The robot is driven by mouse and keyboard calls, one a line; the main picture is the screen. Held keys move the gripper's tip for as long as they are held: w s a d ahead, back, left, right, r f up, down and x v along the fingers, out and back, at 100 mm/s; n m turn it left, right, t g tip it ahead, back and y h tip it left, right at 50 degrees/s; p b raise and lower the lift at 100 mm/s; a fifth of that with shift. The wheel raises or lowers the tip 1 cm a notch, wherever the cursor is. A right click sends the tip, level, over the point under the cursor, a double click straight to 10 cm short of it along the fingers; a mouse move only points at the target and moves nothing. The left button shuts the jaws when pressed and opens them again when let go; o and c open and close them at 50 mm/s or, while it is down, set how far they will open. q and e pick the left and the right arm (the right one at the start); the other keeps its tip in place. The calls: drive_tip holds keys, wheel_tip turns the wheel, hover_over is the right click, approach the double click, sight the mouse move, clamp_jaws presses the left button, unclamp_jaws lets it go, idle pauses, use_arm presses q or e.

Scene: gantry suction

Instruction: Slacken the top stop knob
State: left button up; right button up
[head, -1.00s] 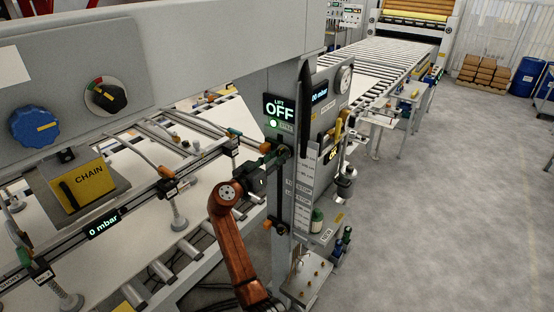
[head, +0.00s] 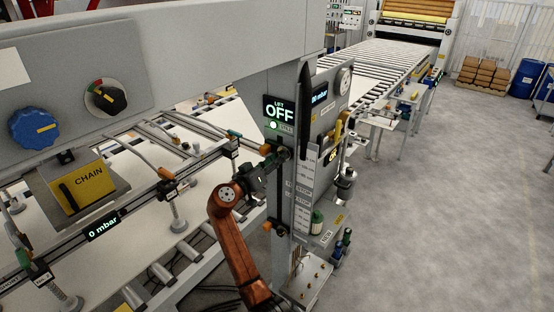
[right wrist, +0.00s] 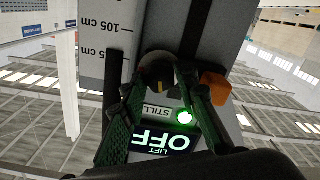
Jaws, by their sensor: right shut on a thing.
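The top stop's orange block (head: 266,149) sits high on the dark vertical rail of the grey post, just below the LIFT OFF display (head: 279,110). My right gripper (head: 279,154) reaches the post there from the lower left. In the right wrist view the dark round top stop knob (right wrist: 157,68) lies between the tips of my right gripper (right wrist: 160,80), which is shut on it. The orange block (right wrist: 215,88) is beside the right finger. The fingers partly hide the knob. In the head view the gripper mostly covers the knob. My left gripper is not in view.
A lower orange stop (head: 267,226) sits on the same rail. A white height scale (head: 303,195) runs beside it. A green lamp (right wrist: 185,117) is lit near the fingers. The gantry beam (head: 190,45) is above my arm and a small shelf (head: 310,282) stands below right.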

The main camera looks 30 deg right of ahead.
drive_tip(key=o, duration=1.1)
drive_tip(key=shift+w, duration=0.1)
drive_tip(key=shift+o, duration=0.2)
drive_tip(key=v, duration=1.2)
